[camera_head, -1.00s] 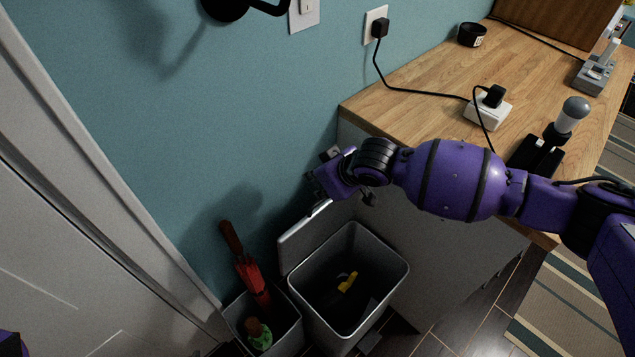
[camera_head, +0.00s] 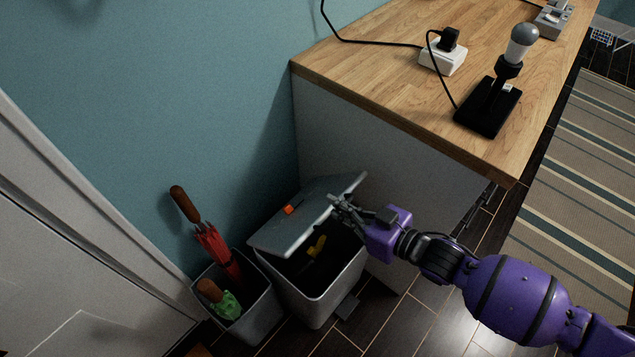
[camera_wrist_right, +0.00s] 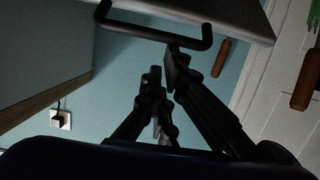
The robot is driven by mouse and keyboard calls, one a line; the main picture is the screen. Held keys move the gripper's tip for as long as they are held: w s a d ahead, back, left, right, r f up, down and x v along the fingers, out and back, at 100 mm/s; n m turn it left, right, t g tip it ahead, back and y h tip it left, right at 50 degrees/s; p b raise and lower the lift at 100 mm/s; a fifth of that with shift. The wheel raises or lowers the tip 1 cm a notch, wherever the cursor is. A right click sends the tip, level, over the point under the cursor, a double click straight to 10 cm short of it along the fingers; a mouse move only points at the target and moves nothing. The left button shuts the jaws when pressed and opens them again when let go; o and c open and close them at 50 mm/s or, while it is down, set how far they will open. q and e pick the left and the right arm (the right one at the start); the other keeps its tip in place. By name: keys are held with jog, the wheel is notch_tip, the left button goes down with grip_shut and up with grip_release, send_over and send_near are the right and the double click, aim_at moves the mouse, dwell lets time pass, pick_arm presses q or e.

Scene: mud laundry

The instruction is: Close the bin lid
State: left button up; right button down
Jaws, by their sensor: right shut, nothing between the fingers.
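The bin (camera_head: 325,290) is a grey rectangular container on the floor beside the counter. Its grey lid (camera_head: 275,230) is tilted partway over the opening, leaving a gap through which the dark inside shows. A small orange mark (camera_head: 289,209) is on the lid. My right gripper (camera_head: 340,203) is shut and empty, at the lid's right edge over the bin; whether it touches the lid is unclear. In the right wrist view, the fingers (camera_wrist_right: 163,85) are dark, below a grey panel edge (camera_wrist_right: 240,15) and a black U-shaped bar. My left gripper is out of view.
A smaller grey bin (camera_head: 255,322) with a red umbrella (camera_head: 215,250) and a green item (camera_head: 225,303) stands just left. The wooden counter (camera_head: 390,70) holds a lamp (camera_head: 495,95) and a white power block (camera_head: 443,57). A yellow item (camera_head: 318,246) lies inside the bin.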

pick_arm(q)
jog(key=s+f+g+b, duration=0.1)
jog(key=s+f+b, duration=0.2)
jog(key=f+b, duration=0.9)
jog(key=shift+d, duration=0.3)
pick_arm(e)
jog(key=s+d+f+t+y, duration=0.1)
jog(key=s+d+f, duration=0.3)
jog(key=f, duration=0.4)
jog(key=s+d+f+t+y, duration=0.1)
jog(key=s+d+f, duration=0.2)
jog(key=f, duration=0.5)
jog(key=shift+s+d, duration=0.4)
jog(key=shift+d, duration=0.05)
jog(key=shift+r, duration=0.1)
